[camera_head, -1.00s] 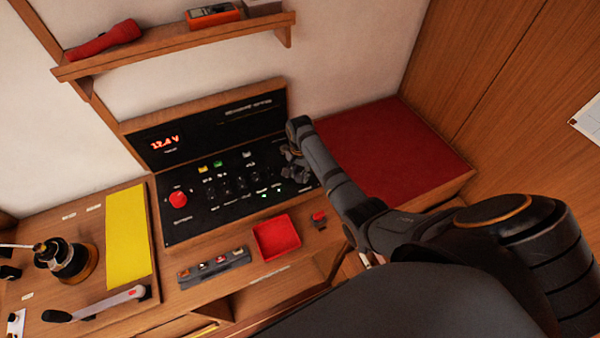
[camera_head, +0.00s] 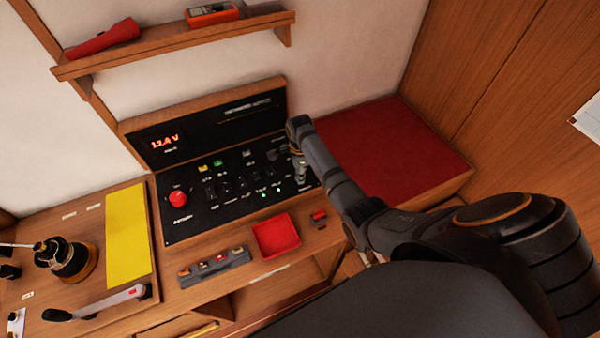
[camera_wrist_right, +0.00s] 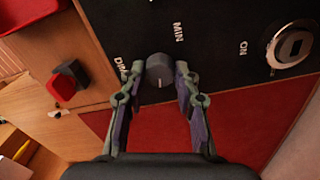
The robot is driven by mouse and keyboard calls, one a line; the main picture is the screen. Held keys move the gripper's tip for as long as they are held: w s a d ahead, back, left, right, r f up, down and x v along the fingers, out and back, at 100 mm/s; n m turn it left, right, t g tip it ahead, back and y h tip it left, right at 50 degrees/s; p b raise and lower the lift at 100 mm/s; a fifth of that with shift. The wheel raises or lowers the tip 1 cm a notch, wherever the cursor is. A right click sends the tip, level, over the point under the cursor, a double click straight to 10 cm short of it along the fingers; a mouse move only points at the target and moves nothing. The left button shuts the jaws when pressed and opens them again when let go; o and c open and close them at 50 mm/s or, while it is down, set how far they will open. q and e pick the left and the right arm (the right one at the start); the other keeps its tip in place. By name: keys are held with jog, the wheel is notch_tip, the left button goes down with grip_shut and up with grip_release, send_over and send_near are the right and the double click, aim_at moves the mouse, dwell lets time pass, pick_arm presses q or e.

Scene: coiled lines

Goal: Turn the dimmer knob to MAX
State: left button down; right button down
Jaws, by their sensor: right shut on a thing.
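The dimmer knob (camera_wrist_right: 159,68) is a small grey round knob on the black panel (camera_wrist_right: 225,30), with a pale line on its side toward me. The partly hidden word DIM and the label MIN show near it; I cannot see a MAX label. My right gripper (camera_wrist_right: 159,72) has its two fingers on either side of the knob and is shut on it. In the head view my right gripper (camera_head: 300,170) is at the right end of the panel (camera_head: 200,232), and it hides the knob there. My left gripper is not in view.
A red tray (camera_head: 276,236) and a small red-topped block (camera_head: 318,216) lie in front of the panel. A red cushion (camera_head: 400,150) is to the right. A red button (camera_head: 178,199) and several switches are on the panel. A shelf (camera_head: 180,48) hangs above.

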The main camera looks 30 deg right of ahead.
jog(key=shift+w+r+m, duration=0.15)
jog(key=shift+m, duration=1.15)
jog(key=c, duration=1.1)
grip_release()
jog(key=shift+c, duration=0.2)
jog(key=shift+o, duration=0.8)
notch_tip(320, 180, up, 12)
